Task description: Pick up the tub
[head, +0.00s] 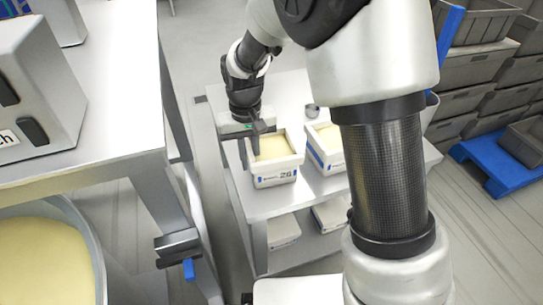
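A white tub (275,178) with pale yellow contents, a blue mark and "26" on its front stands upright on the grey cart's top shelf. A second similar tub (327,162) stands just to its right, partly hidden behind my arm. My gripper (251,150) points down at the left rear side of the first tub, with dark fingers at that wall. One finger appears outside the wall and one over the inside. I cannot tell whether they touch or grip it.
More white tubs (284,231) sit on the lower shelf. A steel table (105,160) is at left, above a large vat (93,240). Grey crates (480,67) and a blue pallet (485,165) are at right.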

